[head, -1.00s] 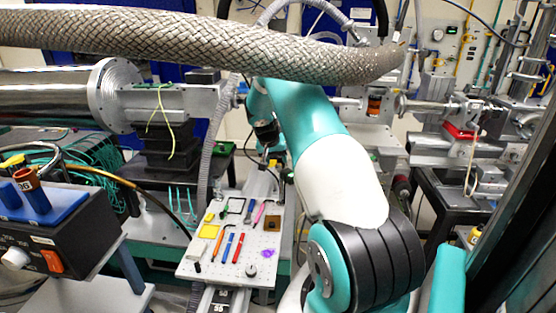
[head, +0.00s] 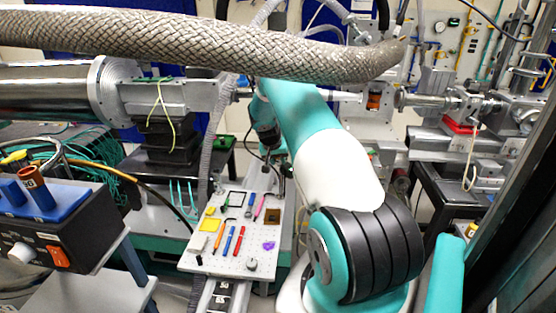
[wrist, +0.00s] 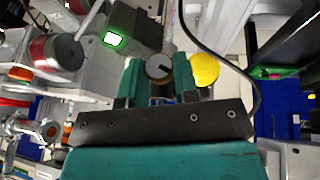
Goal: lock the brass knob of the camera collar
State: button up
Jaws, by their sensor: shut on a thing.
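In the wrist view my gripper (wrist: 158,72) points away from the camera, with one teal finger on each side of a small round knob (wrist: 158,67). The knob has a dark grey face with a pale line and a tan edge, and it sits between the fingertips. I take it for the brass knob. The fingers are shut on it. The collar behind it is mostly hidden by the fingers and the dark gripper body. In the head view my arm reaches away past the pegboard, and the fingers and knob cannot be made out.
A yellow disc (wrist: 205,69) lies just right of the fingers, beside a black cable (wrist: 225,62). A dark box with a green-lit window (wrist: 115,40) is close on the left. In the head view a braided hose (head: 200,45) crosses above my arm; a tool-covered pegboard (head: 225,262) lies below.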

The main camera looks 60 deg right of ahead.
jog(key=b, duration=0.2)
jog(key=shift+w+a+f+g+b, duration=0.1)
jog(key=shift+w+f+g+b, duration=0.05)
jog(key=shift+f+g+b, duration=0.2)
jog(key=shift+n+g+h+b, duration=0.3)
jog(key=shift+g+h+b, duration=0.15)
jog(key=shift+b, duration=0.15)
jog(key=shift+r+g+b, duration=0.15)
jog(key=shift+g+b, duration=0.25)
jog(key=shift+b, duration=0.05)
jog(key=shift+r+h, duration=0.2)
jog(key=shift+h, duration=0.05)
jog(key=o, duration=0.9)
jog(key=shift+o, duration=0.2)
jog(key=b+v, duration=0.4)
jog(key=v, duration=1.3)
jog(key=shift+w+r, duration=0.15)
jog(key=shift+w, duration=0.05)
